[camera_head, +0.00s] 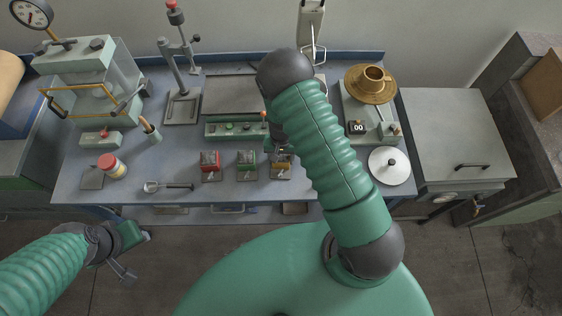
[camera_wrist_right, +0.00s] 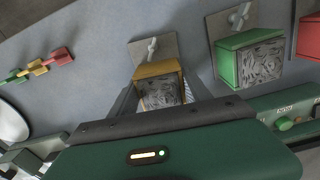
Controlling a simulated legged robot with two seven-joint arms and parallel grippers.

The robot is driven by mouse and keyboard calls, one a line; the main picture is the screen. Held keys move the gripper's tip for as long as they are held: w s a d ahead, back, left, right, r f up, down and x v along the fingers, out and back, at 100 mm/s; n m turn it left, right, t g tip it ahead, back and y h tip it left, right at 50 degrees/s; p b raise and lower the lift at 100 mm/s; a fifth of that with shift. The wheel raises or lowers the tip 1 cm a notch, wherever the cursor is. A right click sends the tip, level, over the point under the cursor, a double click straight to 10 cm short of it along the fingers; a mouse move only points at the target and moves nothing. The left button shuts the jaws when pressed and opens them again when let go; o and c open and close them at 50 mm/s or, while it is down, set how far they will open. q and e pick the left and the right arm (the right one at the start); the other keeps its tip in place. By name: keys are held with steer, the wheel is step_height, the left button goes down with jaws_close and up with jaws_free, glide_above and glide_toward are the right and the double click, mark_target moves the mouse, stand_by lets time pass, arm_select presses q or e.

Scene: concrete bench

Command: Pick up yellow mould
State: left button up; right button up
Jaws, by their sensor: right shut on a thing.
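The yellow mould (camera_head: 281,169) stands at the right end of a row of moulds on the bench, partly hidden by my right arm in the head view. In the right wrist view the yellow mould (camera_wrist_right: 158,70) has a rough grey top and sits between the two fingers of my right gripper (camera_wrist_right: 160,92), which is shut on it. The right gripper (camera_head: 274,147) is mostly hidden under the arm in the head view. My left gripper (camera_head: 128,262) hangs off the front edge of the bench, away from the moulds; its jaw opening is unclear.
A green mould (camera_head: 247,166) and a red mould (camera_head: 210,166) stand left of the yellow one. A green control box (camera_head: 228,131) lies behind them. A ladle (camera_head: 165,187) lies at front left; a white disc (camera_head: 389,166) is at right.

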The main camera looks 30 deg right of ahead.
steer(key=shift+s+d+f, duration=0.15)
steer(key=shift+s+d, duration=0.05)
jaws_close()
steer(key=shift+a, duration=0.1)
steer(key=shift+a, duration=0.15)
